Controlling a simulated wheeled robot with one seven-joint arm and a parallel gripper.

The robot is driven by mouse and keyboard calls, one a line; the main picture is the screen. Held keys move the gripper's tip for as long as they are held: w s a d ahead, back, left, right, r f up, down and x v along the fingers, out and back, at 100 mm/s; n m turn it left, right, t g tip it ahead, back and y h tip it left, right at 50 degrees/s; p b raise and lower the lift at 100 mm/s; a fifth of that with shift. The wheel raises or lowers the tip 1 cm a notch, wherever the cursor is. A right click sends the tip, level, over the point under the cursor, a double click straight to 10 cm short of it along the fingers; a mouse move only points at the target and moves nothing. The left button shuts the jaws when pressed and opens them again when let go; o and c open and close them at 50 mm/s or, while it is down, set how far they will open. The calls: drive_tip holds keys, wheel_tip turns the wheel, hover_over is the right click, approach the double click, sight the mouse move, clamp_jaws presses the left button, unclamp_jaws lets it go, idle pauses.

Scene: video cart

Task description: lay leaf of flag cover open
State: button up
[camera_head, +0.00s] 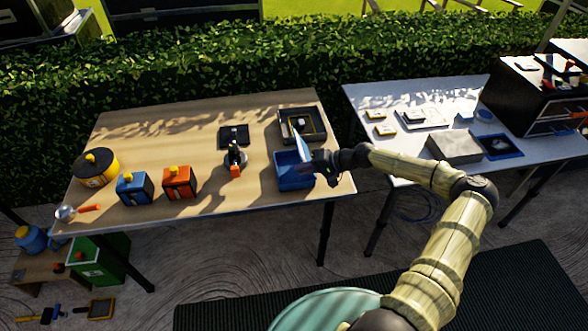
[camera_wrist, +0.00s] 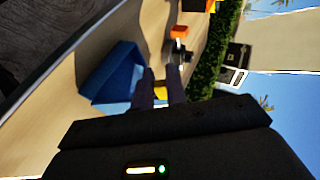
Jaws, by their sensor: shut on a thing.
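The flag cover (camera_head: 292,182) is a blue box-like thing near the right front of the wooden table. Its pale blue leaf (camera_head: 302,147) stands up steeply at the cover's right side. My gripper (camera_head: 318,163) comes in from the right, at the leaf, above the table. In the wrist view the blue cover (camera_wrist: 112,80) lies left of my gripper (camera_wrist: 161,84). The fingers are shut on a small yellow piece (camera_wrist: 160,91), which seems to be the leaf's tab. The fingers hide most of it, and its join to the leaf cannot be made out.
A dark tray (camera_head: 302,124) stands just behind the cover. A dark device with an orange part (camera_head: 235,160) is to the left, then orange (camera_head: 180,182), blue (camera_head: 134,189) and yellow (camera_head: 95,167) boxes. A gap separates the white table (camera_head: 400,95) on the right.

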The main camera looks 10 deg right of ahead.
drive_tip(key=shift+d, duration=0.1)
drive_tip(key=shift+d+y+b, duration=0.25)
drive_tip(key=shift+y+b, duration=0.05)
drive_tip(key=shift+b, duration=0.45)
drive_tip(key=shift+d+r+y+b, duration=0.35)
drive_tip(key=shift+d+y+b, duration=0.2)
drive_tip(key=shift+b, duration=0.3)
drive_tip(key=shift+d+f+m+t+b, duration=0.1)
drive_tip(key=shift+m+t+b, duration=0.2)
drive_tip(key=shift+b, duration=0.05)
drive_tip(key=shift+d, duration=0.2)
